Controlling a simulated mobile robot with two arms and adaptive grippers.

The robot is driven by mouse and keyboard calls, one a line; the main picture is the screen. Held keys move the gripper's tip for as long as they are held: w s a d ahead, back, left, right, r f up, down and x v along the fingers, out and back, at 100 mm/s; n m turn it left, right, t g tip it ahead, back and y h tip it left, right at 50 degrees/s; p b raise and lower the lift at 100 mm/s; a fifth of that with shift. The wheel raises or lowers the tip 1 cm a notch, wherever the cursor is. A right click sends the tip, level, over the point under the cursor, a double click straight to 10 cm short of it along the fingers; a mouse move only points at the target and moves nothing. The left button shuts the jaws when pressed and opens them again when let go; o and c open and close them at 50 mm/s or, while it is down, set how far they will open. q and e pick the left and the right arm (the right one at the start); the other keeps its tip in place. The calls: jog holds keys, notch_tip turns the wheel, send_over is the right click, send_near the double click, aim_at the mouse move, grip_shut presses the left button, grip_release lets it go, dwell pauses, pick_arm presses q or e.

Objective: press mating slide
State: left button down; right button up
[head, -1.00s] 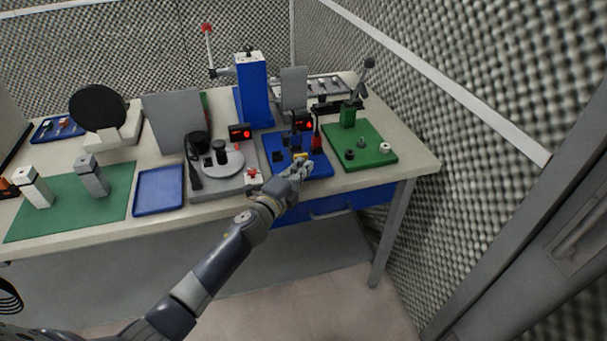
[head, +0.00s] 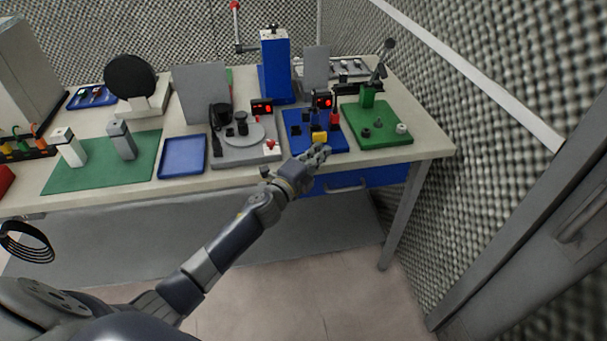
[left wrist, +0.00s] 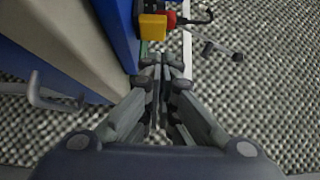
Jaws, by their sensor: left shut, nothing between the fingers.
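A blue fixture plate (head: 296,121) lies near the bench's front edge, with dark blocks, a red part (head: 334,117) and a yellow block (head: 319,137) on it. I take the yellow block for the slide, but cannot be sure. My left gripper (head: 322,152) is shut and empty, just in front of the yellow block at the bench edge. In the left wrist view the shut fingertips (left wrist: 163,66) point toward the yellow block (left wrist: 152,27), with a small gap showing; a red part (left wrist: 170,18) is beside it. My right gripper is not in view.
A green fixture plate (head: 385,136) stands right of the blue one, and a grey station with a round disc (head: 243,143) left of it. A blue press column (head: 275,65) stands behind. The blue drawer's handle (head: 346,188) juts out below. A foam wall bounds the right side.

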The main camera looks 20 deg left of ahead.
pick_arm(q)
jog(key=s+a, duration=0.2)
jog(key=s, duration=0.5)
jog(key=shift+s+f+b, duration=0.3)
jog(key=shift+b, duration=0.1)
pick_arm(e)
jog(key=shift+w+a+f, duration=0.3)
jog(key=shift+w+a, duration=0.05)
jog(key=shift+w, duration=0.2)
pick_arm(q)
jog(key=shift+a, duration=0.1)
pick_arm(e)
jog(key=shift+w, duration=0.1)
